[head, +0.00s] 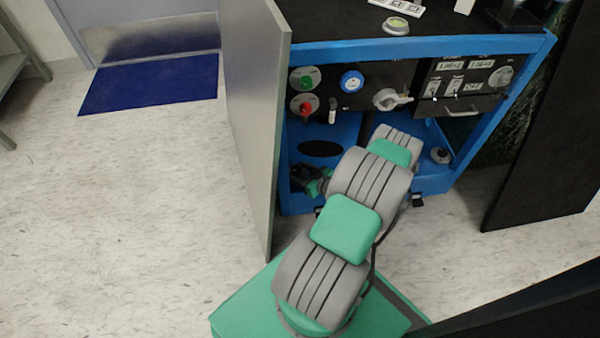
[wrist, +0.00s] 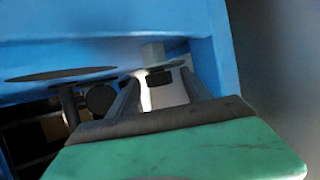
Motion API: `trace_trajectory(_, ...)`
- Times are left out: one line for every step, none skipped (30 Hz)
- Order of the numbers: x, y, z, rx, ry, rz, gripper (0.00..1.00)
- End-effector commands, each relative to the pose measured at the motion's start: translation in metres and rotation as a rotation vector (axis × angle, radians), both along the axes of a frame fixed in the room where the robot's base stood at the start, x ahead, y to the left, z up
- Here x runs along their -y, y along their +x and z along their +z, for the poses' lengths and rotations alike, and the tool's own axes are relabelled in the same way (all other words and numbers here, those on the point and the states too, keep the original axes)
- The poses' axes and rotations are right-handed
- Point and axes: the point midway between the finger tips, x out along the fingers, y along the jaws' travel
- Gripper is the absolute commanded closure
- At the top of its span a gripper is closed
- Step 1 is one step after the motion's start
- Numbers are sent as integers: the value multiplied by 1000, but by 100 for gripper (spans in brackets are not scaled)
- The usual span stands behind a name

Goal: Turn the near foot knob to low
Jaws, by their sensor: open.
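The blue cabinet (head: 548,75) stands open, and my arm reaches down into its lower part. My gripper (head: 314,182) appears small and partly shaded at the lower left of that bay. In the wrist view my gripper (wrist: 161,78) is open, its two fingers pointing at a small grey block on a dark round disc (wrist: 152,51), which looks like a knob. The fingers lie to either side of it; I cannot tell whether they touch it. Its setting marks are not readable. Another round knob (head: 440,155) sits at the lower right of the bay.
The upper panel carries a green knob (head: 305,82), a red knob (head: 305,106), a blue dial (head: 351,81) and a grey handle (head: 390,98). An open grey door (head: 255,120) stands close on the left. A dark panel (head: 545,130) is on the right.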

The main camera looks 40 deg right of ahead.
Motion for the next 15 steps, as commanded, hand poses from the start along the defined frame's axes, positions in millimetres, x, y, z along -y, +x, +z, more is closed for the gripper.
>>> trace_trajectory(0, 0, 0, 0, 0, -1, 43)
trace_trajectory(0, 0, 0, 0, 0, -1, 43)
trace_trajectory(1, 0, 0, 0, 0, -2, 43)
trace_trajectory(1, 0, 0, 0, 0, -2, 43)
trace_trajectory(1, 0, 0, 0, 0, -2, 43)
trace_trajectory(1, 0, 0, 0, 0, -2, 44)
trace_trajectory(1, -1, 0, 0, 0, -3, 47)
trace_trajectory(1, -1, 0, 0, 0, -3, 49)
trace_trajectory(1, -1, 0, 0, 0, -3, 52)
trace_trajectory(1, -1, 0, 0, 0, -3, 55)
trace_trajectory(1, -1, 0, 0, 0, -3, 57)
trace_trajectory(1, -1, 1, 0, 1, -4, 61)
trace_trajectory(2, -1, 0, 0, 1, -4, 63)
trace_trajectory(2, -1, 0, 0, 1, -4, 65)
trace_trajectory(2, -1, 0, 0, 1, -4, 69)
